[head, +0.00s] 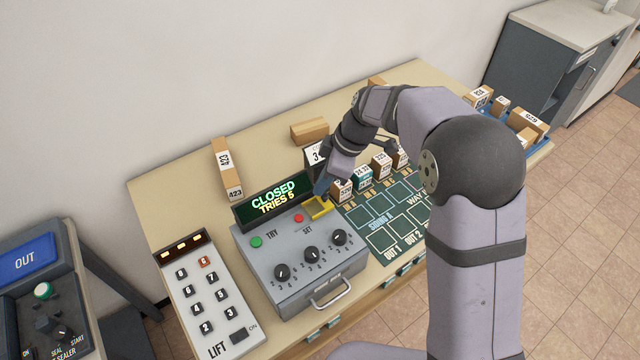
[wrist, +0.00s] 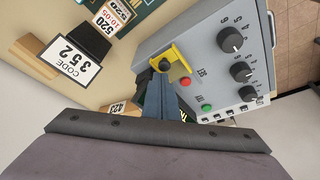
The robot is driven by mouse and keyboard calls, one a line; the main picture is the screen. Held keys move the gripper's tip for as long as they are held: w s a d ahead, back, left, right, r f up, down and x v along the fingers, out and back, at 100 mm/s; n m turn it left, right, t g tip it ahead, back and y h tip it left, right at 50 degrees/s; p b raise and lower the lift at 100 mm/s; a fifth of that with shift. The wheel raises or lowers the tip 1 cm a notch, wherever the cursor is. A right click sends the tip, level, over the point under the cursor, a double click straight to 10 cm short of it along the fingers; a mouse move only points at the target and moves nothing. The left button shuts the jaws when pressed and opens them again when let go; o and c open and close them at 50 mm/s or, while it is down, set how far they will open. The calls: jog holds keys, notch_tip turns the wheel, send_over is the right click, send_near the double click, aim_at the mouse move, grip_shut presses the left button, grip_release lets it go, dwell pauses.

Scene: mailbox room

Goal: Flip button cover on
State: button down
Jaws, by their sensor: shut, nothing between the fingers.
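The yellow button cover (head: 319,209) sits on the top right of the grey lock box (head: 300,240), right of the red SET button (head: 299,218). It also shows in the wrist view (wrist: 180,56) as a yellow frame with a dark round part (wrist: 164,66) beside it. I cannot tell clearly whether the cover is raised or flat. My gripper (head: 320,194) is shut and empty, its fingertips pointing down at the cover's far side. In the wrist view the fingers (wrist: 162,88) end close to the cover; whether they touch it is unclear.
The box's display (head: 274,200) reads CLOSED, TRIES 5, and stands close left of my fingers. Numbered parcels (head: 342,190) stand close on the right by the green sorting mat (head: 385,225). A CODE 352 card (wrist: 72,62) stands nearby. The lift panel (head: 205,290) is at left.

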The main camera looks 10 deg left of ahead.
jog(key=p+v, duration=0.4)
jog(key=v, duration=0.5)
jog(key=shift+r+p, duration=0.2)
jog(key=shift+p, duration=0.1)
jog(key=shift+d, duration=0.1)
